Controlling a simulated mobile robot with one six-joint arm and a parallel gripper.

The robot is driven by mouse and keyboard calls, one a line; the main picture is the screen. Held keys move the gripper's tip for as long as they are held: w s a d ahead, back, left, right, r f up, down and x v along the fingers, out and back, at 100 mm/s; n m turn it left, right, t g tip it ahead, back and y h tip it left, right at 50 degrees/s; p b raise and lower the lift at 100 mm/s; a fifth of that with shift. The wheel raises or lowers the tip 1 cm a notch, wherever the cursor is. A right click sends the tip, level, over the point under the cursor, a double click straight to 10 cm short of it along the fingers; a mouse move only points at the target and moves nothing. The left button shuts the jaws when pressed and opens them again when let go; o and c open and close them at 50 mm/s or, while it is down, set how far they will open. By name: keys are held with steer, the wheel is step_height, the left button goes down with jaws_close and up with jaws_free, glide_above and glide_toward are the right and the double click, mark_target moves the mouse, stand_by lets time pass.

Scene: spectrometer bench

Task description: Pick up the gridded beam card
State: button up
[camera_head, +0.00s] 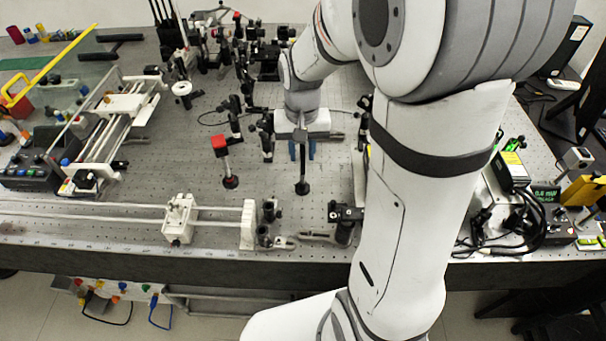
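My gripper (302,156) is in the middle of the bench, pointing down, with two blue fingers standing apart. A thin black post (303,172) on a round base stands in line with the gap between the fingers. Its dark top overlaps the white gripper body, and I cannot tell whether the post is between the fingers or in front of them. I cannot make out a gridded beam card in this view. It may be hidden by my gripper or arm, or too small to tell. I see nothing clearly held.
A red-topped post (221,147) stands left of my gripper. A rail with a white carriage (180,217) runs along the front left. Optical mounts crowd the back. A black mount (344,221) and cabled instruments (512,170) are on the right. Perforated bench between posts is partly clear.

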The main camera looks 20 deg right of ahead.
steer(key=shift+c, duration=0.2)
jaws_close()
stand_by(1.2)
